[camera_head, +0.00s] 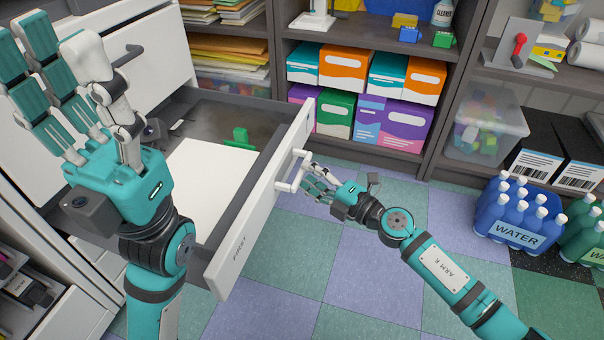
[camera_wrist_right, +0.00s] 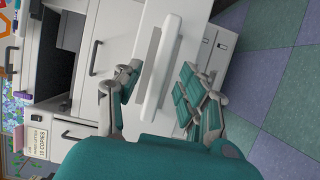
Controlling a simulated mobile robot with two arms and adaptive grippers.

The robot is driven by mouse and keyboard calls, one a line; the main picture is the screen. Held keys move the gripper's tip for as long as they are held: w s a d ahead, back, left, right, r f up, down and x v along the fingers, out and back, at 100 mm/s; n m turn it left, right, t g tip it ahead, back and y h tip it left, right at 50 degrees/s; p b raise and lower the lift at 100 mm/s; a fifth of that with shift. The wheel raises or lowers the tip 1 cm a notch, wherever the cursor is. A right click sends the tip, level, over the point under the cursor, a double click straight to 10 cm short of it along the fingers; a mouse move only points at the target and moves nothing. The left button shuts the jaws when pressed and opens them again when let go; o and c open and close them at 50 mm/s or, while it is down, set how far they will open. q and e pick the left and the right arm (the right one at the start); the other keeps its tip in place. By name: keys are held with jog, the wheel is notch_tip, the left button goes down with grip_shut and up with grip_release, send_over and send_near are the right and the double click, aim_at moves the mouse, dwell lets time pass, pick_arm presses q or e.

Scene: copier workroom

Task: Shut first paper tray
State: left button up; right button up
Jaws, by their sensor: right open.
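The first paper tray (camera_head: 262,210), a drawer with a white front marked FIRST, is pulled well out of the copier. White paper (camera_head: 210,180) lies inside it, beside a small green piece (camera_head: 236,137). Its white handle (camera_head: 289,172) shows on the front. My right gripper (camera_head: 316,182) is open just in front of this handle. In the right wrist view the white handle bar (camera_wrist_right: 160,65) lies between its spread fingers (camera_wrist_right: 158,84); contact is unclear. My left gripper (camera_head: 75,95) is raised over the tray's left side, fingers apart and empty, hiding part of the copier.
Shelves with coloured boxes (camera_head: 345,70) stand behind the tray. A clear bin (camera_head: 490,125) and blue water bottles (camera_head: 515,215) are at the right. Another copier drawer handle (camera_head: 128,55) shows at the upper left. The tiled floor (camera_head: 345,260) before the tray is clear.

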aim_at(304, 173)
jog(key=shift+x, duration=1.5)
jog(key=shift+c, duration=0.2)
grip_shut()
